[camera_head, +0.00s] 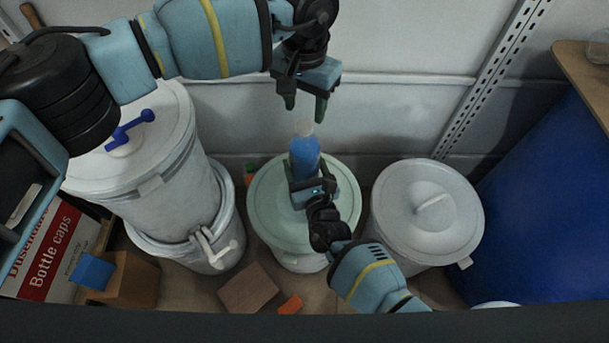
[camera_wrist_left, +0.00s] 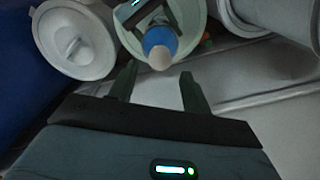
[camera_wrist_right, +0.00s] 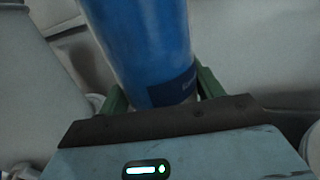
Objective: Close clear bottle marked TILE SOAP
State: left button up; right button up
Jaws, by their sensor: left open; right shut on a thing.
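A clear bottle of blue liquid (camera_head: 304,157) is upright over the pale green drum lid, gripped by my right gripper (camera_head: 308,184). The bottle fills the middle of the right wrist view (camera_wrist_right: 140,45), with a dark label whose text I cannot read. A pale cap (camera_head: 303,128) is at its top; I cannot tell whether it is tight. My left gripper (camera_head: 306,104) is open and empty, just above the cap with a gap. In the left wrist view the cap (camera_wrist_left: 161,58) appears between and beyond the open fingers.
The pale green drum (camera_head: 268,215) is below the bottle. A white drum (camera_head: 425,205) stands to the right and stacked white drums (camera_head: 170,195) to the left. A blue drum (camera_head: 535,200) fills the right side. A box marked Bottle caps (camera_head: 45,255) is at lower left.

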pick_arm(q)
jog(key=n, duration=0.4)
jog(key=shift+d+r, duration=0.1)
jog(key=shift+r, duration=0.1)
jog(key=n, duration=0.4)
jog(key=shift+r+n, duration=0.2)
jog(key=shift+n, duration=0.2)
jog(key=n, duration=0.4)
jog(key=shift+r+n, duration=0.2)
jog(key=shift+n, duration=0.2)
jog(key=n, duration=0.4)
jog(key=shift+r+n, duration=0.25)
jog(key=shift+n, duration=0.05)
jog(key=n, duration=0.4)
jog(key=shift+r+n, duration=0.2)
jog(key=shift+n, duration=0.2)
jog(key=n, duration=0.4)
jog(key=shift+r+n, duration=0.2)
jog(key=shift+n, duration=0.1)
jog(key=n, duration=0.4)
jog(key=shift+r+n, duration=0.25)
jog(key=shift+n, duration=0.15)
jog(key=n, duration=0.5)
jog(key=shift+r, duration=0.25)
jog(key=shift+f, duration=0.15)
